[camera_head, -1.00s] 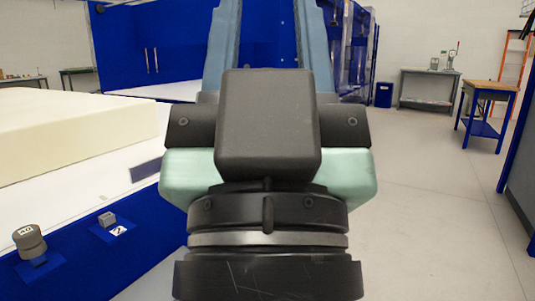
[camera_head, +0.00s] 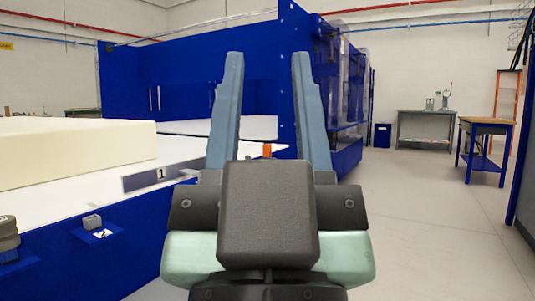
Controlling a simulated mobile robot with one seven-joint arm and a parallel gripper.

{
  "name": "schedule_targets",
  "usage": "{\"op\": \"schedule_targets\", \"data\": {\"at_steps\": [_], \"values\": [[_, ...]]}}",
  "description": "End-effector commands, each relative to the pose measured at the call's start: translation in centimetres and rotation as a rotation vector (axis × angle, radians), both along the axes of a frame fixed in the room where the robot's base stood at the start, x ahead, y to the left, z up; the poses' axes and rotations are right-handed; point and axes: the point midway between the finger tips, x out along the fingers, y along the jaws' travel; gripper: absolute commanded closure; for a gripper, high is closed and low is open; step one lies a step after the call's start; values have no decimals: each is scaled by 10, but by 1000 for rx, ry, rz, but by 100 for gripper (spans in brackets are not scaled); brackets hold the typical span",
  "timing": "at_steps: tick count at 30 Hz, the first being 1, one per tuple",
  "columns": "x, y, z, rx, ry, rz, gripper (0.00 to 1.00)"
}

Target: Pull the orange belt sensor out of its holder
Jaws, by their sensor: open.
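A small orange piece (camera_head: 267,150), which looks like the belt sensor, shows low between my gripper's fingers, beyond them near the edge of the white belt surface. Its holder is hidden or too small to make out. My gripper (camera_head: 268,75) is open and empty, with its two blue-grey fingers pointing up and forward in the middle of the view. The fingers appear apart from the orange piece; the exact distance cannot be told.
A large cream foam block (camera_head: 75,152) lies on the white conveyor (camera_head: 100,194) at left. A blue machine enclosure (camera_head: 180,85) stands behind it. A plate marked 1 (camera_head: 160,175) is on the conveyor's side. The floor (camera_head: 430,220) at right is clear.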

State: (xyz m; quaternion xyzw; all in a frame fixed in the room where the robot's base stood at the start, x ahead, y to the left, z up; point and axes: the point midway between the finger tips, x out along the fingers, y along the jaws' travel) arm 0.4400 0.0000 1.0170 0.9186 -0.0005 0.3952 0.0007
Motion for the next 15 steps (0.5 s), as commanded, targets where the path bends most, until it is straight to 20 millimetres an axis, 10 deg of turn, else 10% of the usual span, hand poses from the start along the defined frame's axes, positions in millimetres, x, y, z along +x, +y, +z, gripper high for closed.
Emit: {"op": "schedule_targets", "data": {"at_steps": [15], "values": [[0, 0, 40, 0, 0, 0, 58]]}}
